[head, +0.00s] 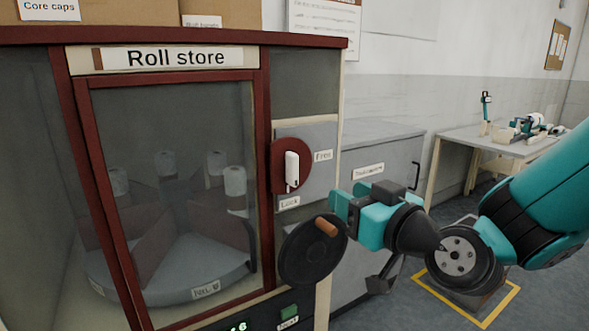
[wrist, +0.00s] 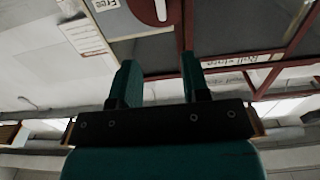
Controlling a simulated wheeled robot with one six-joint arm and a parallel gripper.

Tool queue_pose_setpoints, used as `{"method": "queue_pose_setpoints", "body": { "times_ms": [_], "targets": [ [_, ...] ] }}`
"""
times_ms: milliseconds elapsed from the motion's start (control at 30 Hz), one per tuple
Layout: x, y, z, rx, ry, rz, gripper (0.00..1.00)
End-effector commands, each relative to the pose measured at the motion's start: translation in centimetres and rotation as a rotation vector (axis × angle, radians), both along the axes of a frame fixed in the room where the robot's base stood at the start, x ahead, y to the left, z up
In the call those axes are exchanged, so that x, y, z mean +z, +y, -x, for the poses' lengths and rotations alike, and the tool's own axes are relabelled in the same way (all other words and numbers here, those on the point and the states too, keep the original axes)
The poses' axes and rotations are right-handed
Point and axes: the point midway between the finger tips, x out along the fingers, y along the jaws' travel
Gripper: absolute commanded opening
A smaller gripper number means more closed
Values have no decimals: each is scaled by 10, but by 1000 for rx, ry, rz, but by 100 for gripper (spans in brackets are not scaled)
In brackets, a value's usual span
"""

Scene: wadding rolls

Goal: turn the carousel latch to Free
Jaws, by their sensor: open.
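The carousel latch (head: 291,170) is a white handle on a dark red disc, on a grey panel right of the Roll store door. The handle stands upright, its lower end towards the Lock label (head: 289,202). The Free label (head: 323,155) is to its right. In the wrist view, the latch (wrist: 160,10) is cut off at the top edge, beyond the fingertips, with the Free label (wrist: 105,4) beside it. My gripper (head: 341,203) is open and empty, below and right of the latch, apart from it. Its two fingers (wrist: 160,80) show in the wrist view.
A black handwheel (head: 313,250) with an orange knob is just below and left of my gripper. The glass door (head: 178,180) shows a carousel with several white rolls. A grey cabinet (head: 380,150) stands to the right. A table (head: 490,142) with equipment is further back.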

Motion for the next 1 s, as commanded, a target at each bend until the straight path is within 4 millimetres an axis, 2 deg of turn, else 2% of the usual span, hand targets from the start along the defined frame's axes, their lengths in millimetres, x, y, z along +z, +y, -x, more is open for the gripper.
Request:
{"method": "queue_pose_setpoints", "body": {
  "times_ms": [167,700,833,1000],
  "targets": [
    [6,16,-21,4,2,2,43],
    [5,81,-116,4,0,0,43],
    [3,90,-130,3,-1,-1,43],
    [1,95,-138,3,0,0,43]
  ]
}}
